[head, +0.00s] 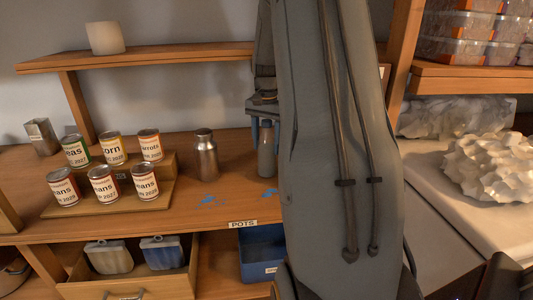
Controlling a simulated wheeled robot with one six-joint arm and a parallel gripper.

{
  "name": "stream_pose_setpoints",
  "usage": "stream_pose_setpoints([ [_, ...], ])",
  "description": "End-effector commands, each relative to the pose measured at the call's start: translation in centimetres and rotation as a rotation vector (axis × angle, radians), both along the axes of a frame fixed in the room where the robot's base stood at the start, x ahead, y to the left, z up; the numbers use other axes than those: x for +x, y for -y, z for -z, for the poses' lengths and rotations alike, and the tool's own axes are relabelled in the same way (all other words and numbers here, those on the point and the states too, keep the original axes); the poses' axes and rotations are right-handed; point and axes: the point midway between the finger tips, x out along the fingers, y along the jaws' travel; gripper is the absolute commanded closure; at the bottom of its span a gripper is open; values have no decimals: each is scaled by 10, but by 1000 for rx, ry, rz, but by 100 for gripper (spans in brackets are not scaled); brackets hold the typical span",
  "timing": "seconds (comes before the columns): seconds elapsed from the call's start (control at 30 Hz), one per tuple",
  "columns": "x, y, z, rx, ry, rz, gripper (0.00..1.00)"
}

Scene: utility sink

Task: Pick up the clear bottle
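A pale grey, see-through-looking bottle (266,160), likely the clear bottle, stands upright on the wooden counter, partly covered by my arm on its right. My gripper (264,128) points down right at the bottle's top, with a finger showing on the left of its neck. The other finger is mostly hidden, so I cannot tell whether the fingers touch the bottle or are closed. A shiny metal bottle (205,158) stands on the counter to the left, apart from my gripper.
Several labelled cans (103,183) stand on a stepped wooden riser at left. A wooden shelf (170,57) with a white cylinder (105,38) hangs above. A blue bin (258,255) and open drawer (130,282) lie below. My arm blocks the counter's right part.

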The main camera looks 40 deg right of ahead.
Motion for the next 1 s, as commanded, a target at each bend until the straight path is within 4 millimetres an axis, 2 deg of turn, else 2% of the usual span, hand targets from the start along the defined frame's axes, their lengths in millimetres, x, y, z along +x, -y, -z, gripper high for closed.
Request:
stream_pose_setpoints([
  [0.03, 0, 0, 0, 0, 0, 0, 82],
  [0.1, 0, 0, -1, -1, 2, 0, 88],
  [0.43, 1, 1, -5, -2, 3, 0, 88],
  [0.57, 2, 1, -15, -3, 5, 0, 88],
  [0.7, 2, 1, -34, -3, 5, 0, 88],
  [1.0, -41, -25, -35, -1, 3, 0, 88],
])
